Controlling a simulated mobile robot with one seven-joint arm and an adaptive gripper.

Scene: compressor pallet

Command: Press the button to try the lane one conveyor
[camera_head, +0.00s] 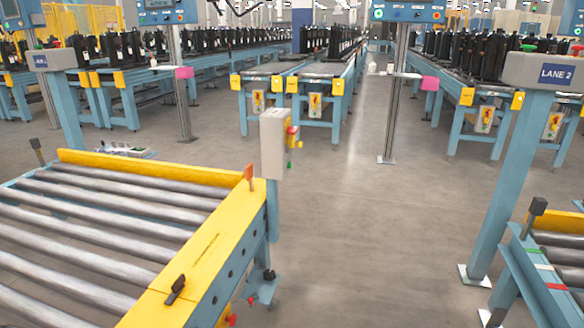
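A grey control box (62,60) with a small blue label (40,61) stands on a blue post at the upper left. The label is too small to read surely. A similar grey box (515,70) at the right has a blue sign (557,75) reading LANE 2, with a green button (528,48) and a red button (577,50) on top. A yellow-edged roller conveyor (110,225) fills the lower left; its lane number is not visible. My gripper is not in view.
A grey box (273,143) with red and green parts on its side stands at the conveyor's far right corner. Another roller conveyor (560,250) is at the lower right. Grey floor (370,250) between them is clear. Lines of black compressors (475,50) stand behind.

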